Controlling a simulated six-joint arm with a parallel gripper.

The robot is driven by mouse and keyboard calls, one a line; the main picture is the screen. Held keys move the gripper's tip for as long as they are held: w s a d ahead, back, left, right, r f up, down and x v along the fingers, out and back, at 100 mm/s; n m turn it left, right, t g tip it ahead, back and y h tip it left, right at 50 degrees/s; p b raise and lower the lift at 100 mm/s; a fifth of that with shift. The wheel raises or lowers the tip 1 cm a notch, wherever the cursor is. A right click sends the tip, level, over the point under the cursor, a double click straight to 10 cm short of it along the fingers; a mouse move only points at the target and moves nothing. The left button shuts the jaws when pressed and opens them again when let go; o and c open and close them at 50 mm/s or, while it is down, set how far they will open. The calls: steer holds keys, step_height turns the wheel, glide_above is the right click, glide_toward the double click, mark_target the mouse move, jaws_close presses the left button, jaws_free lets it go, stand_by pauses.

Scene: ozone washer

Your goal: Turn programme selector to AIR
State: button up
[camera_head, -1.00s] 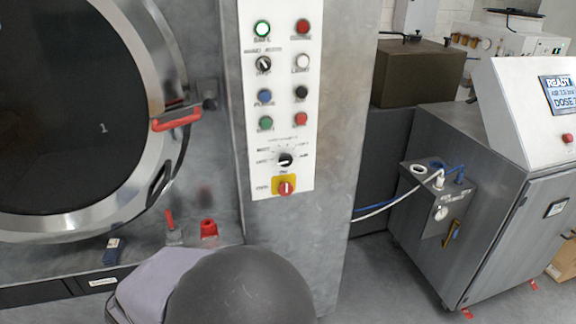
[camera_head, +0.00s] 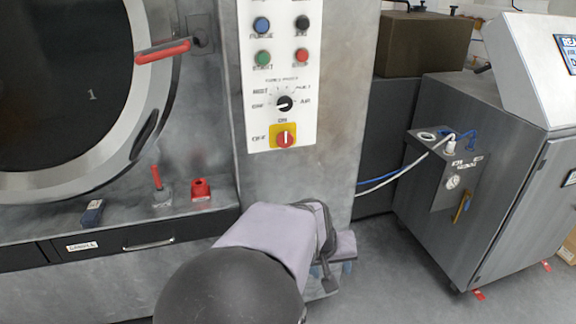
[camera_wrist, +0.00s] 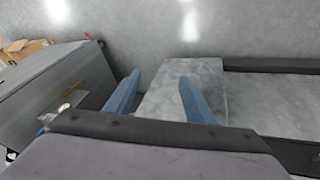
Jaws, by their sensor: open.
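The programme selector (camera_head: 284,103) is a small black rotary knob low on the white control panel (camera_head: 257,80). Printed labels surround it, with AIR on its right; I cannot tell surely which label it points at. My gripper (camera_head: 335,277) is below and to the right of the selector in the head view, well apart from it and partly hidden by my arm. In the wrist view my gripper (camera_wrist: 160,98) has two blue fingers spread apart with nothing between them. The selector does not show in the wrist view.
A red-on-yellow rotary switch (camera_head: 285,138) sits just below the selector, with green and red buttons above. The round washer door (camera_head: 55,90) with a red handle (camera_head: 162,52) is at left. A grey cabinet (camera_head: 500,170) with hoses stands at right.

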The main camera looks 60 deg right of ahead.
steer(key=s+d+r+n+h+b, duration=0.1)
steer(key=s+d+r+n+h, duration=0.4)
steer(key=d+r, duration=0.5)
steer(key=w+d+r+n+t+h, duration=0.35)
steer(key=w+d+r+n, duration=0.3)
steer(key=r+n, duration=0.3)
steer(key=n+t, duration=1)
steer(key=n, duration=1.5)
glide_toward(285, 103)
steer(key=shift+w+d+r+y, duration=0.1)
steer(key=shift+d+y, duration=0.15)
steer(key=shift+d, duration=0.05)
steer(key=shift+p+x, duration=0.85)
steer(key=shift+x, duration=2.8)
